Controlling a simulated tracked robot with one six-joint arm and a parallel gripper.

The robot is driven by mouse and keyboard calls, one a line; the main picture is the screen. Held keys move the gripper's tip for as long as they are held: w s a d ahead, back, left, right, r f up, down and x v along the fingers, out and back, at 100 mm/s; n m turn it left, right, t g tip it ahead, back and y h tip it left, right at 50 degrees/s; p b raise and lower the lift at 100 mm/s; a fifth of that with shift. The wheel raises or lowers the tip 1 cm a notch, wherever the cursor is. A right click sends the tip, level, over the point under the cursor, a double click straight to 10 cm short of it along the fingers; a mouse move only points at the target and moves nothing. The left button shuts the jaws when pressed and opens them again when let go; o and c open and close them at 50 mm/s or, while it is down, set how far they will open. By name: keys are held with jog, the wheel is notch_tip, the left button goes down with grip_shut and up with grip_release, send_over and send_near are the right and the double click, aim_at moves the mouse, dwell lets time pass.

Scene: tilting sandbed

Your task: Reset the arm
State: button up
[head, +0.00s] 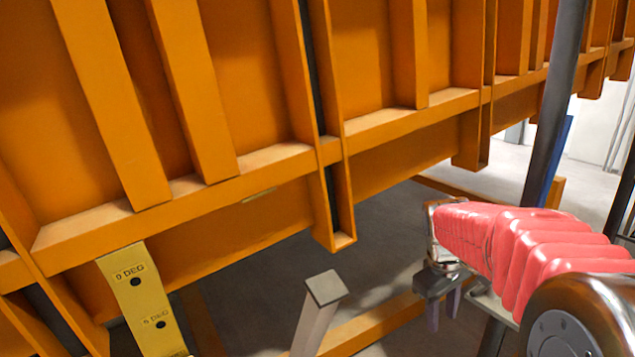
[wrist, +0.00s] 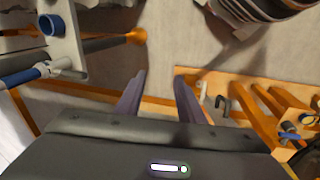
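My gripper (head: 446,303) hangs at the end of my pink-sleeved arm at the right of the head view, fingers pointing down. It is over the floor, to the right of the orange sandbed (head: 245,190). In the wrist view, my gripper (wrist: 160,95) shows two purple-grey fingers spread apart with nothing between them. The fingers touch nothing that I can see.
A yellow plate with degree marks (head: 140,300) hangs from the bed at lower left. A grey-topped post (head: 325,290) stands near the middle. A dark pole (head: 553,110) rises behind my arm. Orange floor beams (head: 370,325) run below.

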jog(key=s+a+r+m+t+y, duration=0.1)
jog(key=s+a, duration=0.4)
jog(key=s, duration=0.7)
jog(key=s+a+r+m+t+y, duration=0.1)
jog(key=s+a, duration=0.5)
jog(key=s, duration=0.6)
jog(key=shift+s+r+m+t, duration=0.15)
jog(key=shift+r+m+t, duration=0.7)
jog(key=shift+m, duration=0.85)
